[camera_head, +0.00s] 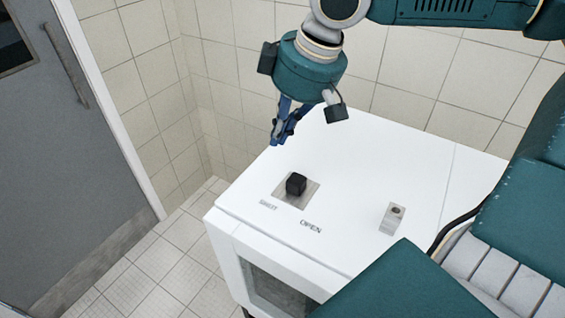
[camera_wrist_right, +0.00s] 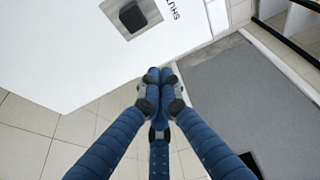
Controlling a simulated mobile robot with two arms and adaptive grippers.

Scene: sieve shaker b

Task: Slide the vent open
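The vent's slider is a black block-shaped knob (camera_head: 296,184) on a grey plate (camera_head: 310,192) set in the top of a white cabinet (camera_head: 355,170). The words SHUT and OPEN are printed in front of the plate, SHUT at its left and OPEN to the right. In the right wrist view the knob (camera_wrist_right: 133,18) is near the top, with SHUT beside it. My right gripper (camera_head: 275,140) hangs above the cabinet's far left edge, apart from the knob. Its blue fingers (camera_wrist_right: 160,76) meet at the tips and hold nothing. My left gripper is out of view.
A small grey block-like fitting (camera_head: 392,218) stands on the cabinet top at the right. The cabinet front has a dark window (camera_head: 272,290). A grey door (camera_head: 65,150) is at the left, and tiled walls stand behind. The top between knob and fitting is clear.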

